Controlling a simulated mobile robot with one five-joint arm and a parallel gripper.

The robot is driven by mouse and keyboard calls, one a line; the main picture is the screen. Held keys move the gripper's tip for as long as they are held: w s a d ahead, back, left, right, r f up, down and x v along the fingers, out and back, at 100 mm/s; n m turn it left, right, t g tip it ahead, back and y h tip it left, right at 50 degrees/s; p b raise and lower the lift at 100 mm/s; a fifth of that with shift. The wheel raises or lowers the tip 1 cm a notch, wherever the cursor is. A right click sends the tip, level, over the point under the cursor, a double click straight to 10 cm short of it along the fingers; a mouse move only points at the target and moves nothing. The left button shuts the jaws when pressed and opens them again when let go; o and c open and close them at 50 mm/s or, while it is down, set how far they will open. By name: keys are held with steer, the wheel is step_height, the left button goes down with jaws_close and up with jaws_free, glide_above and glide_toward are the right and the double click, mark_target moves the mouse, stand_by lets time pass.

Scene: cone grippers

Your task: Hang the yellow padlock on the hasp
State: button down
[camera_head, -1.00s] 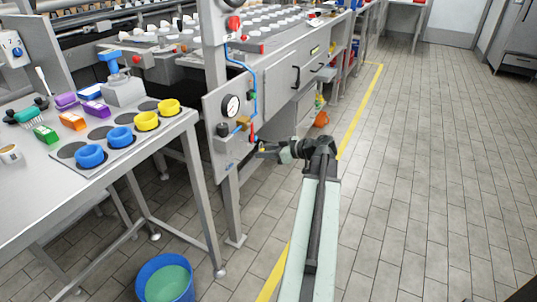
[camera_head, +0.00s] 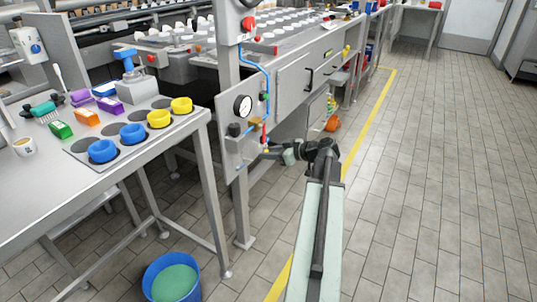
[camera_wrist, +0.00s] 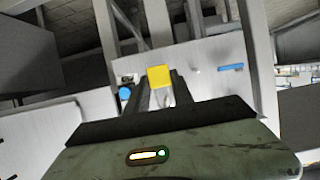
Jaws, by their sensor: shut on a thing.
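The yellow padlock (camera_wrist: 158,76) sits between the fingertips of my gripper (camera_wrist: 161,88) in the wrist view, its yellow body facing the camera. My gripper is shut on it. In the head view my gripper (camera_head: 272,151) reaches left to the lower right edge of the grey panel (camera_head: 240,145) with the gauge. The padlock is too small to make out surely there. A red handle (camera_head: 264,134) and brass fittings are on the panel just above the fingertips. The hasp is not clearly seen, and I cannot tell whether the padlock touches it.
A steel table (camera_head: 40,195) at left holds blue and yellow rings and coloured boxes. A blue bucket (camera_head: 171,278) stands on the floor below. Cabinets and an orange object (camera_head: 332,124) lie beyond my gripper. The tiled floor at right is free.

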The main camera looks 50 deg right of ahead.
steer(key=c, duration=1)
jaws_free()
steer(key=p+v, duration=0.3)
steer(key=v, duration=0.5)
